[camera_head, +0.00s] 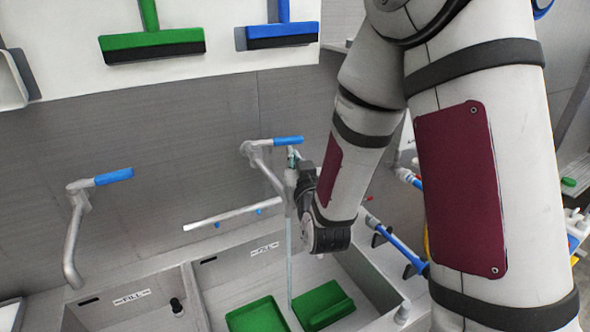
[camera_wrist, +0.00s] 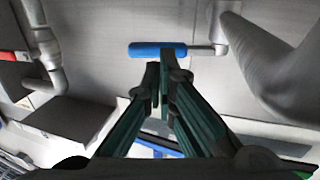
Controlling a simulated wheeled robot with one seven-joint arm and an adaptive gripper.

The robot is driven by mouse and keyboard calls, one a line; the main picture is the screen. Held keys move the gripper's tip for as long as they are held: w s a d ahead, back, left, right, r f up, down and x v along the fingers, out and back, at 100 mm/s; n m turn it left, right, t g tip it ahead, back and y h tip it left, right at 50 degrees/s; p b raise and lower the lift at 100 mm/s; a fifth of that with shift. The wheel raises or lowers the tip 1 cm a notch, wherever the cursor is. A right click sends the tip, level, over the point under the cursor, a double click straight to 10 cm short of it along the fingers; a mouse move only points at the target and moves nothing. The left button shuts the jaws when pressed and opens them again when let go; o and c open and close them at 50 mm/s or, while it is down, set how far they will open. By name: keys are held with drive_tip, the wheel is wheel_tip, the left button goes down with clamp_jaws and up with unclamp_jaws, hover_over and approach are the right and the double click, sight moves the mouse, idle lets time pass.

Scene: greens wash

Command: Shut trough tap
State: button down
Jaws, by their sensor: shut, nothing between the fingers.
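The right-hand trough tap (camera_head: 255,150) is a grey wall tap above the right basin, with a blue lever (camera_head: 288,140) pointing right. A thin stream of water (camera_head: 290,265) falls below it into the basin. My gripper (camera_head: 292,157) is shut and empty, its green fingers just below the lever. In the wrist view, the blue lever (camera_wrist: 158,50) lies across the view just beyond my fingertips (camera_wrist: 160,72). One fingertip overlaps the lever's lower edge; I cannot tell whether they touch. My wrist and arm hide part of the tap's spout in the head view.
A second tap (camera_head: 75,235) with a blue lever (camera_head: 113,176) stands at left over the other basin. Green (camera_head: 150,45) and blue squeegees (camera_head: 282,36) hang above.

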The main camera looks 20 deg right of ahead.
sight(291, 142)
drive_tip(key=shift+w+d+r+p, duration=0.1)
drive_tip(key=shift+w+p, duration=0.05)
drive_tip(key=shift+w, duration=1.05)
drive_tip(key=shift+w+d+r+p, duration=0.1)
drive_tip(key=shift+w+p, duration=0.05)
drive_tip(key=shift+w, duration=1.05)
drive_tip(key=shift+w, duration=0.1)
drive_tip(key=w, duration=0.1)
drive_tip(key=w+d+b, duration=0.1)
drive_tip(key=shift+w+f, duration=0.1)
drive_tip(key=shift+w, duration=0.2)
drive_tip(key=shift+s, duration=0.1)
